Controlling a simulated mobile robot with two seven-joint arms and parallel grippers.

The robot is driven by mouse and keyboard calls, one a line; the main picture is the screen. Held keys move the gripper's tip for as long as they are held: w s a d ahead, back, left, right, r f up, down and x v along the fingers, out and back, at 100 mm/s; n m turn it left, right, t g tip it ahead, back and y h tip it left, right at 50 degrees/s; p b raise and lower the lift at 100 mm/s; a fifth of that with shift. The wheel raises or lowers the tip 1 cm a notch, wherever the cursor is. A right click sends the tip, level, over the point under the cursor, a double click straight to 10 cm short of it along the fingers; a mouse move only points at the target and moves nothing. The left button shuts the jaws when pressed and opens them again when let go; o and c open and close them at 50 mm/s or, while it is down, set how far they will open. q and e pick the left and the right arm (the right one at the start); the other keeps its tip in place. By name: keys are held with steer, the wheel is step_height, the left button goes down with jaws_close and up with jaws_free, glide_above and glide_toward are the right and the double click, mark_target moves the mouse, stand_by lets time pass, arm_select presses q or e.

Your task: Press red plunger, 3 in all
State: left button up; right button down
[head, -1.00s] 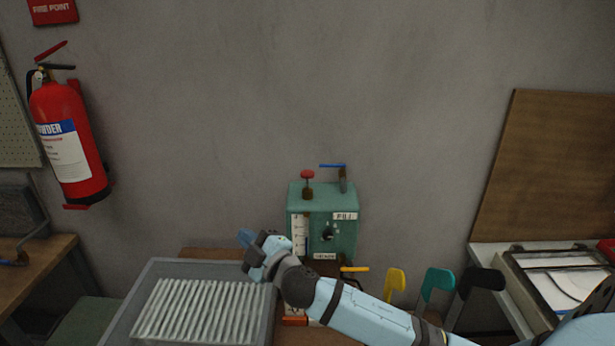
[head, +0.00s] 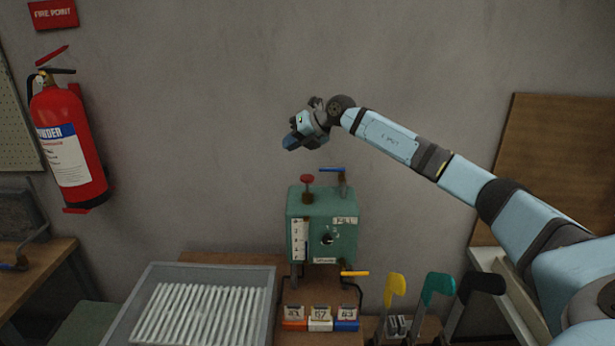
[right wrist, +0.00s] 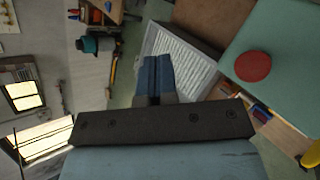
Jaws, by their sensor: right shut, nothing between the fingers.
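The red plunger (head: 307,179) stands upright on top of the green box (head: 300,208), at its left side. In the right wrist view the plunger's round red cap (right wrist: 253,66) shows to the right of my fingers, apart from them, over the green box top (right wrist: 285,50). My right gripper (head: 290,143) is above the plunger and a little to its left, clear of it. Its blue fingers (right wrist: 153,75) are shut together with nothing between them. My left gripper is not in view.
A blue-handled lever (head: 332,169) rises beside the plunger on the box, and a yellow lever (head: 355,273) sits at its lower right. A grey tray (head: 268,290) of white rods stands at front left. Three numbered counters (head: 320,325) sit below the box. The wall space above is clear.

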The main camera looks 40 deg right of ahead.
steer(key=d, duration=0.2)
steer(key=d+r+h, duration=0.1)
steer(key=d+h, duration=0.1)
steer(key=d, duration=0.1)
steer(key=shift+s+d+r+m, duration=0.3)
steer(key=shift+s+r, duration=0.05)
steer(key=shift+f+g, duration=0.1)
steer(key=shift+g, duration=0.2)
steer(key=b, duration=0.5)
glide_above(309, 175)
step_height(309, 175, down, 7)
steer(key=shift+r, duration=0.15)
steer(key=shift+f+b, duration=0.4)
steer(key=shift+f, duration=0.55)
steer(key=shift+f, duration=0.1)
stand_by(0.4)
steer(key=shift+f, duration=0.35)
